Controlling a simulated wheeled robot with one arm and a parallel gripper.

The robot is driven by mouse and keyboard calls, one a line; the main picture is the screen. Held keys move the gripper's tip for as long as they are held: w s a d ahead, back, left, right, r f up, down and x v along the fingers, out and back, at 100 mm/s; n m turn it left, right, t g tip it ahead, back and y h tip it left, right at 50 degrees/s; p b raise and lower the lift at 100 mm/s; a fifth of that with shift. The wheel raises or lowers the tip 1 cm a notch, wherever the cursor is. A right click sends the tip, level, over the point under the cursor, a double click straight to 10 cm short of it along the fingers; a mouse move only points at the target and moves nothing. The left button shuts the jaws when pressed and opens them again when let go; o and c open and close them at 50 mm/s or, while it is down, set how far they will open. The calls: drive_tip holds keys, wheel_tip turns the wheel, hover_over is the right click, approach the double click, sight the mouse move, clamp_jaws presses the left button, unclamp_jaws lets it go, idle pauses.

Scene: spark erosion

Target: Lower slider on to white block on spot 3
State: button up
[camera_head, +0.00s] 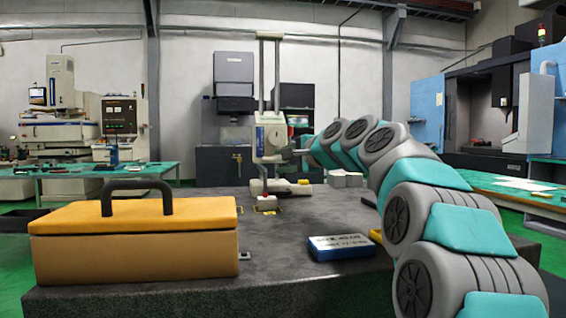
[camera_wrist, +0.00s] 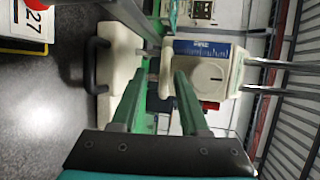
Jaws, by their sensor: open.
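A tall gauge on two upright columns stands on the dark table. Its cream slider (camera_head: 269,140) sits partway up the columns, well above the gauge's base (camera_head: 285,187). A small white block (camera_head: 265,203) lies on a yellow-marked spot in front of the base; the spot's number is not readable. My gripper (camera_head: 300,152) is at the slider's right side. In the wrist view, the slider (camera_wrist: 207,75) shows a round dial and a blue scale. My open gripper (camera_wrist: 164,72) has its fingers on either side of a pale part by the slider; contact is unclear.
A yellow toolbox (camera_head: 135,240) with a dark handle fills the table's left front. A blue-and-white box (camera_head: 341,247) lies at the front right.

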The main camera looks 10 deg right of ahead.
drive_tip(key=v, duration=0.7)
drive_tip(key=shift+s+d, duration=0.2)
drive_tip(key=shift+s, duration=0.1)
